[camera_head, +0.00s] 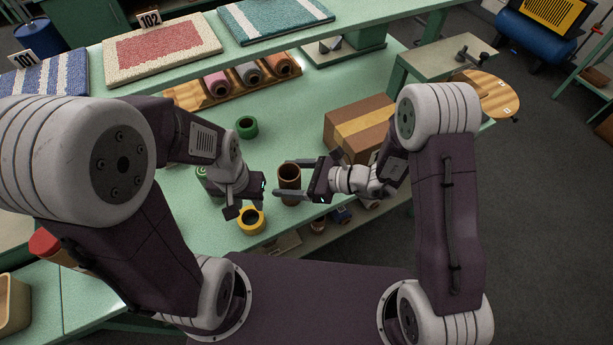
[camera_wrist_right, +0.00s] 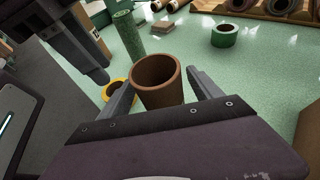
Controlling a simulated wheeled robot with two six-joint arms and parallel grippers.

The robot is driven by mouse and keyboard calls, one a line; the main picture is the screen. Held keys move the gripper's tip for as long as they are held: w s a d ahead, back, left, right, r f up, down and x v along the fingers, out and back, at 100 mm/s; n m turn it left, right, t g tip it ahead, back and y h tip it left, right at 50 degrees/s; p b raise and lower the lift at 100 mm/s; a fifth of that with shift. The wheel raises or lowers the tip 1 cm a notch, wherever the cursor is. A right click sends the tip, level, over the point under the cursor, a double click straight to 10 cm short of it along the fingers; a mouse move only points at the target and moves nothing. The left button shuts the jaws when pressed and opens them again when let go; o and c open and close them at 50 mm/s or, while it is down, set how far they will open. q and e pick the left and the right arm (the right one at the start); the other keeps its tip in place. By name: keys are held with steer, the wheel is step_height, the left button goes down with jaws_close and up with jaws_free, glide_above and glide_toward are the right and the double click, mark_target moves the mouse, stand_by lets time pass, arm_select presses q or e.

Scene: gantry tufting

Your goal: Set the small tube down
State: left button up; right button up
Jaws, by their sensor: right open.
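A brown open-topped tube (camera_head: 289,180) stands upright on the green bench. My right gripper (camera_head: 283,180) is open, with its fingers on either side of this tube. The right wrist view shows the brown tube (camera_wrist_right: 157,82) between the two fingers; whether either touches it is unclear. A taller green speckled tube (camera_wrist_right: 128,32) stands farther back, and the left arm partly hides it in the head view (camera_head: 203,180). My left gripper (camera_head: 248,209) is just left of the brown tube, above a yellow ring (camera_head: 251,222); its jaw opening is unclear.
A green ring (camera_head: 247,127) lies on the bench behind. A cardboard box (camera_head: 357,128) stands right of the brown tube, close to my right arm. A wooden rack of yarn cones (camera_head: 202,97) is at the back.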

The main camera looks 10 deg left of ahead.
arm_select(q)
steer(key=shift+f, duration=0.2)
arm_select(e)
steer(key=v, duration=0.9)
steer(key=shift+d, duration=0.3)
